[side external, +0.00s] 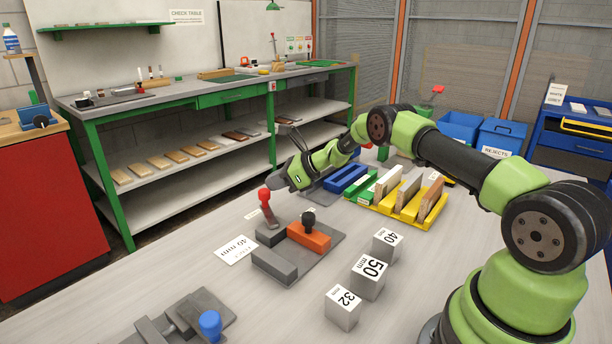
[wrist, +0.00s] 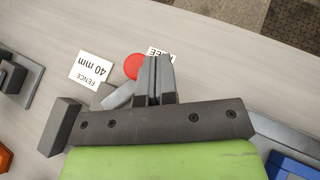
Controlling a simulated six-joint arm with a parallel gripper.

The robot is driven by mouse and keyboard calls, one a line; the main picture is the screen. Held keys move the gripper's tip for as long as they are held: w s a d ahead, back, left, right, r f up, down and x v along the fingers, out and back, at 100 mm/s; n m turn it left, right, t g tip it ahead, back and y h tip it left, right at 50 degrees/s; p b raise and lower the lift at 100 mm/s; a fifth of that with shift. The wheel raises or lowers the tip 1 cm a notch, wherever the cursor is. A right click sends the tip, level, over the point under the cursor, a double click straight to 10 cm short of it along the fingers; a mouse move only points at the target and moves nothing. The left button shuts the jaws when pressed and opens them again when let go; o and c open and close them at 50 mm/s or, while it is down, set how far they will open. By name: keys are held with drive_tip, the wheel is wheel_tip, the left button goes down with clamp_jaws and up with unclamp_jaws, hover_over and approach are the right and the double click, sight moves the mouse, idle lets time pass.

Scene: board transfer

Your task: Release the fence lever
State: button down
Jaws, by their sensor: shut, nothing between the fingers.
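The fence lever has a red knob (side external: 265,195) and stands upright or nearly so at the left end of the grey fence fixture (side external: 275,263). In the wrist view the red knob (wrist: 132,66) is just left of my fingertips, with a grey lever arm (wrist: 118,97) running below it. My gripper (side external: 272,182) is shut and empty, close beside the knob; I cannot tell whether they touch. My shut fingers also show in the wrist view (wrist: 157,65). A "40 mm FENCE" card (wrist: 91,69) lies nearby. A second card (wrist: 160,49) is partly hidden behind my fingers.
An orange block (side external: 309,237) with a black knob sits on the fixture. Marked blocks of 40 (side external: 387,245), 50 (side external: 368,278) and 32 (side external: 343,308) stand to the right. A yellow rack (side external: 412,218) holds boards. A blue-knobbed fixture (side external: 210,325) is at front left.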

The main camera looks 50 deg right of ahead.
drive_tip(key=v, duration=0.8)
drive_tip(key=shift+s, duration=0.15)
